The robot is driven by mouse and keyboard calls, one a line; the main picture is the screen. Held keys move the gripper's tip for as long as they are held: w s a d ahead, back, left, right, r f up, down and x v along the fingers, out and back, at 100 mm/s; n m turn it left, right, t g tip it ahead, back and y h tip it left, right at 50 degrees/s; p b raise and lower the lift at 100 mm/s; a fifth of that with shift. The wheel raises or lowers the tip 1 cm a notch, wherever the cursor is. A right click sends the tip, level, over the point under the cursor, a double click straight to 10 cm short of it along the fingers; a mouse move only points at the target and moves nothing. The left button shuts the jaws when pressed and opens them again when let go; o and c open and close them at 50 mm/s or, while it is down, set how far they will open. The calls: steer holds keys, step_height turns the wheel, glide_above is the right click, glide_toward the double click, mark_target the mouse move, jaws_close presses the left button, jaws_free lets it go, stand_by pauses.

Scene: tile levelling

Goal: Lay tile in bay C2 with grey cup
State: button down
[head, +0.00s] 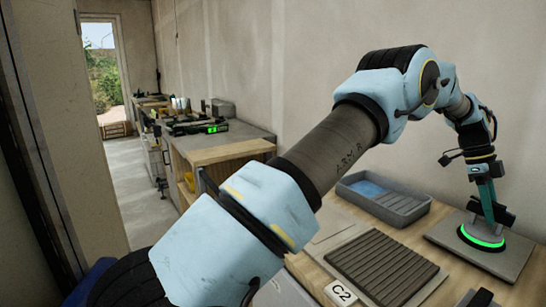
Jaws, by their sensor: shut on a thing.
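My gripper (489,205) is at the right, pointing down and shut on the grey cup. The grey cup (482,232) has a round base with a lit green ring. Its base appears to sit on a flat grey tile (508,262), on the bench right of the bay. Bay C2 shows as a dark bed with parallel ridges (383,264), with a white C2 label (341,293) at its near left corner. No tile covers the ridges. The fingers and the cup's upper part are small and partly merged in the picture.
A grey tray (410,209) with a blue patch inside stands behind the bay near the wall. A flat pale slab (338,227) lies left of the ridges. A dark object (481,298) is cut off at the bottom edge. Another workbench (222,148) stands farther back.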

steer(key=shift+r+p, duration=3.2)
steer(key=shift+r, duration=1.95)
steer(key=shift+f, duration=0.1)
steer(key=shift+a+f+b, duration=0.1)
steer(key=shift+a+b, duration=0.25)
steer(key=shift+b, duration=0.4)
steer(key=s+a+b, duration=0.2)
steer(key=a+b, duration=0.6)
steer(key=a, duration=0.6)
steer(key=s+a+b, duration=0.3)
steer(key=a+b, duration=0.6)
steer(key=a, duration=0.4)
steer(key=shift+s+a, duration=0.25)
steer(key=shift+a, duration=0.15)
steer(key=shift+f, duration=0.1)
steer(key=shift+f+b, duration=0.7)
steer(key=shift+f+b, duration=0.7)
steer(key=shift+f, duration=0.35)
